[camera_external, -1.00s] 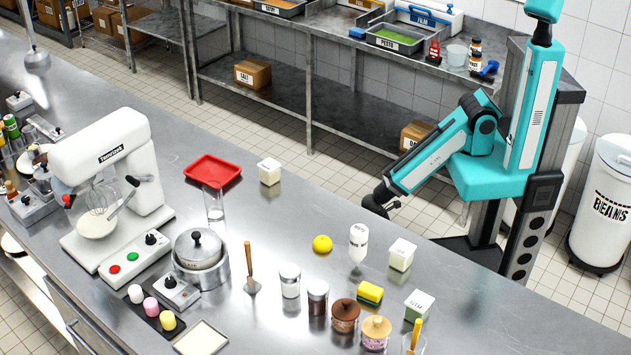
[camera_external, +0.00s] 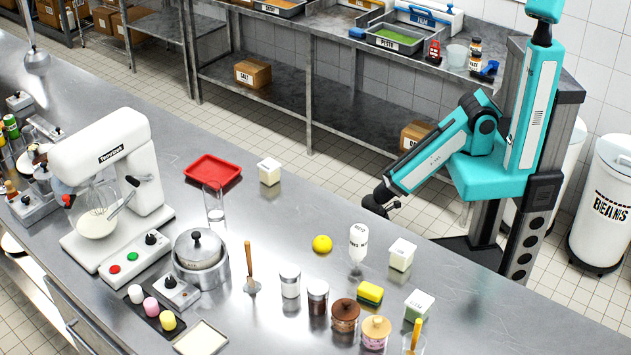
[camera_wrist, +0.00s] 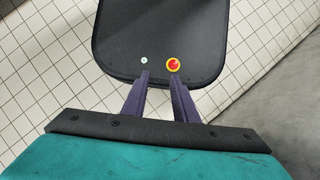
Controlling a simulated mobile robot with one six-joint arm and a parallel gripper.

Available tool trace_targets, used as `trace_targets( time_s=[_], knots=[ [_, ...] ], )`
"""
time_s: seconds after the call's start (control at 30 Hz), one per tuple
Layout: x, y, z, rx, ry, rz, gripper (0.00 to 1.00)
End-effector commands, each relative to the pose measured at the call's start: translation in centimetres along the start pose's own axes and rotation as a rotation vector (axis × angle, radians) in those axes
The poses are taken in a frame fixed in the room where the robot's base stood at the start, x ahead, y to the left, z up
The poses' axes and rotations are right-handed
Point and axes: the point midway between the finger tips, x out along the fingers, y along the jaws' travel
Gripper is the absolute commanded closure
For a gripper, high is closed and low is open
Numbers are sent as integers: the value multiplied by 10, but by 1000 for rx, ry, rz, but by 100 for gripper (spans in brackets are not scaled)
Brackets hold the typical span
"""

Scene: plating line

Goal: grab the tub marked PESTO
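The tub marked PESTO (camera_external: 386,43) is a shallow grey tub with green contents. It stands on the top of the steel back table in the external view, near its right part. My gripper (camera_external: 394,206) is far from it, low in front of my arm near the counter's back edge. In the wrist view my gripper (camera_wrist: 160,78) has two dark fingers held apart with nothing between them. The tub is not in the wrist view.
A box marked FILM (camera_external: 424,15) stands behind the tub. The steel counter (camera_external: 330,205) holds many items. A dark panel with a red button (camera_wrist: 173,65) fills the wrist view's top.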

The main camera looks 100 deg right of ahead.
Motion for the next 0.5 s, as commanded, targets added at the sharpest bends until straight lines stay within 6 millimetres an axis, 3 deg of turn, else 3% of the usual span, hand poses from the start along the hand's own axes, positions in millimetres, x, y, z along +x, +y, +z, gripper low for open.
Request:
trace_targets(
  time_s=[0.03, 0.23, 0.5],
  knots=[
    [0, 0, 0, 0, 0, 0, 65],
    [0, 0, 0, 0, 0, 0, 31],
    [0, 0, 0, 0, 0, 0, 31]
  ],
)
